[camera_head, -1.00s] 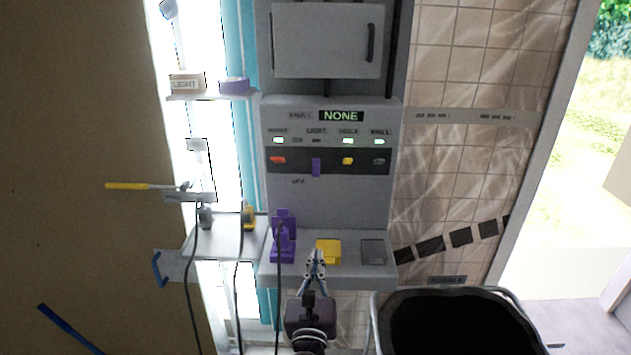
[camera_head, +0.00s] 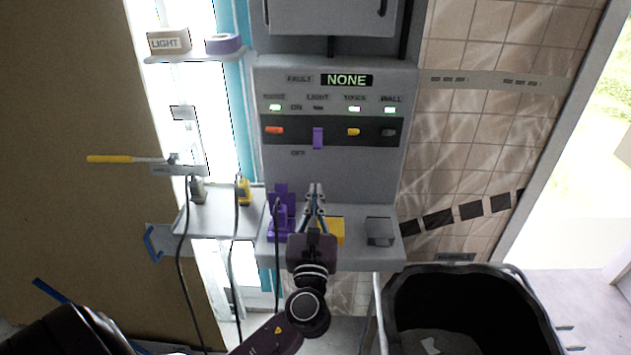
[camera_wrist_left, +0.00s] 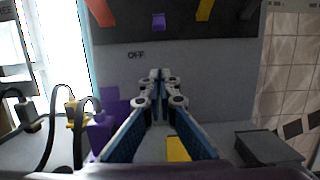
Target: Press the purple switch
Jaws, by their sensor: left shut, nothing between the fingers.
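The purple switch (camera_head: 318,138) is a small upright lever in the dark strip of the grey panel (camera_head: 340,185), under the word LIGHT and above OFF. In the left wrist view the purple switch (camera_wrist_left: 158,22) shows near the top, above the fingertips. My left gripper (camera_head: 316,188) is shut and empty, below the switch and apart from it, in front of the panel's lower face. In the left wrist view its fingertips (camera_wrist_left: 159,74) meet under the switch, slightly right of the word OFF. My right gripper is not in view.
Orange (camera_head: 274,130), yellow (camera_head: 353,132) and grey (camera_head: 389,132) switches flank the purple one. A purple plug (camera_head: 281,222), a yellow block (camera_head: 337,232) and a grey block (camera_head: 379,232) sit on the ledge below. A black bin (camera_head: 400,300) stands at lower right.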

